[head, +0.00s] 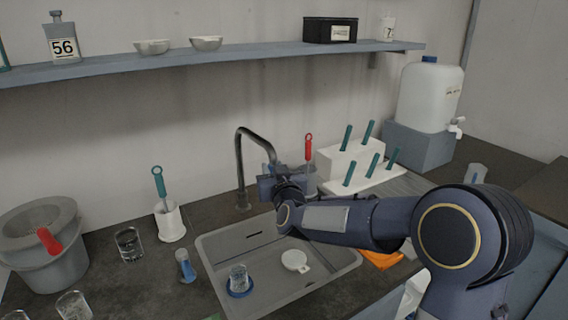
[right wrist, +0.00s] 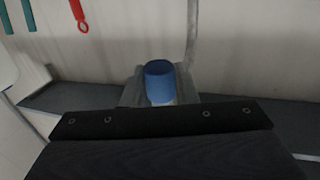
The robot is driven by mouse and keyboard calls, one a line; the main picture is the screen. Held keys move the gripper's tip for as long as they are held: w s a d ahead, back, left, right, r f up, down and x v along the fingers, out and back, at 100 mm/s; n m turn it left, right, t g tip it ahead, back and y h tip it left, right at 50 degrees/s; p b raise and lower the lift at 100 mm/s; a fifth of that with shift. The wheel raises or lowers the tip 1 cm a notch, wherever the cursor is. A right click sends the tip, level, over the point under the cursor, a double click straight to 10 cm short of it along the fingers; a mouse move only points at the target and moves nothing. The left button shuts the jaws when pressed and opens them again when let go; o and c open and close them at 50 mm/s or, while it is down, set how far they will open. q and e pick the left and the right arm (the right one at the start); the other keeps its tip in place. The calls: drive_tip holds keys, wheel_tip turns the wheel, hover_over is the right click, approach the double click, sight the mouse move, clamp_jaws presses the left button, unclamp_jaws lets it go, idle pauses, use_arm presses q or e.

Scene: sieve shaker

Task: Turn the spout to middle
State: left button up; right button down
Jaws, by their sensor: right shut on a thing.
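The dark grey spout (head: 239,150) rises behind the sink (head: 212,257) and arches over to the right; its free end points down above the back of the basin, right of its base. My right gripper (head: 270,181) is at that free end and is shut on it; the arm hides part of the contact. In the right wrist view a blue cylindrical piece (right wrist: 159,82) sits in front of the dark gripper body, with a pale thin pipe (right wrist: 192,35) rising behind it. My left gripper is out of view.
A glass on a blue base (head: 239,280) and a white round piece (head: 295,261) lie in the basin. A red-handled tool (head: 308,148) stands right of the spout, near the white rack (head: 345,155). A white holder (head: 170,222) stands left of the spout. A shelf (head: 200,61) runs above.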

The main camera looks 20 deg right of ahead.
drive_tip(key=shift+s+a, duration=0.1)
drive_tip(key=shift+a, duration=0.7)
drive_tip(key=c, duration=1.2)
unclamp_jaws()
drive_tip(key=s, duration=0.5)
drive_tip(key=s+a, duration=0.1)
drive_tip(key=s, duration=0.1)
drive_tip(key=shift+s, duration=0.35)
